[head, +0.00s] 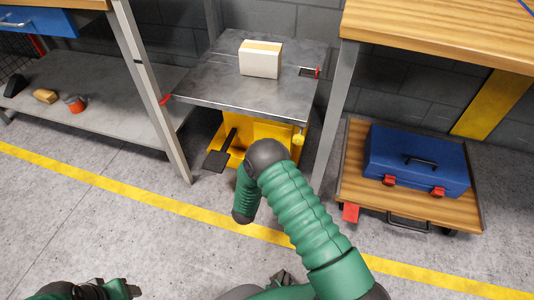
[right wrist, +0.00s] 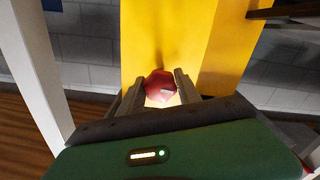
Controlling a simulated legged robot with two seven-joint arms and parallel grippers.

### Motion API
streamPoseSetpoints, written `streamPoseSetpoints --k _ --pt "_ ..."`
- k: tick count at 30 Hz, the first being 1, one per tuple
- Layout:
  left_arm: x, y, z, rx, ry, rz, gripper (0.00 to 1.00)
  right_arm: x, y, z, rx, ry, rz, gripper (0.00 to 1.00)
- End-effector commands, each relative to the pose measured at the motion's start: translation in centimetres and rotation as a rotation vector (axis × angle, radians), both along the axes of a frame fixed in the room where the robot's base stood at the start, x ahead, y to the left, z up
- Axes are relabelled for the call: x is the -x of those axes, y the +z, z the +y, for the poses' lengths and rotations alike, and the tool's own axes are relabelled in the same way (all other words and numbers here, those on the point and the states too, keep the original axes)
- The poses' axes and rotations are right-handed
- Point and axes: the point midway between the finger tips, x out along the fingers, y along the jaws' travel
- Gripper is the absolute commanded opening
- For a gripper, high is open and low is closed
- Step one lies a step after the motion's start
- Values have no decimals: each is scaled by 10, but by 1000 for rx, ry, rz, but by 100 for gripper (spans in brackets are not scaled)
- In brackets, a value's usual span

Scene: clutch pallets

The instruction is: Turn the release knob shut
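The release knob (right wrist: 160,87) is red and faceted and sits against a yellow panel (right wrist: 222,45) in the right wrist view. My right gripper (right wrist: 161,80) has one finger on each side of the knob, spread apart, with the tips close to its sides. I cannot tell whether either finger touches it. In the head view my right arm reaches to the front of the yellow lift base (head: 258,132); its gripper and the red knob are hidden there. Dark and green parts of my left arm show at the bottom left edge of the head view, with its fingers unclear.
A grey lift table top (head: 215,85) carries a white box (head: 260,59). A wooden cart (head: 360,195) with a blue toolbox (head: 415,160) stands to the right. Bench legs flank the lift. The floor in front is clear, crossed by a yellow line (head: 150,202).

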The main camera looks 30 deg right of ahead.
Motion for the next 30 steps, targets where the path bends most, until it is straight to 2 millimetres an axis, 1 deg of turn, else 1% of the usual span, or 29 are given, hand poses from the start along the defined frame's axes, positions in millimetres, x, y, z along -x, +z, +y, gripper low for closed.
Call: streamPoseSetpoints --k 1,6,8,14,20,26,30 --pt "0 0 0 0 0 0 62 0 0 1 -1 2 0 29" --pt "0 0 0 0 0 0 62 -1 0 1 -1 3 0 7" --pt "0 0 0 0 0 0 62 -1 -1 1 -1 3 0 0" --pt "0 1 0 0 0 0 62 -1 0 1 -10 3 -8 0" --pt "0 7 0 0 0 0 62 -1 1 2 -50 4 -57 0" --pt "0 17 0 0 0 0 62 -1 2 2 -138 4 -156 0" --pt "0 25 0 0 0 0 62 -1 2 2 -219 4 -251 0"
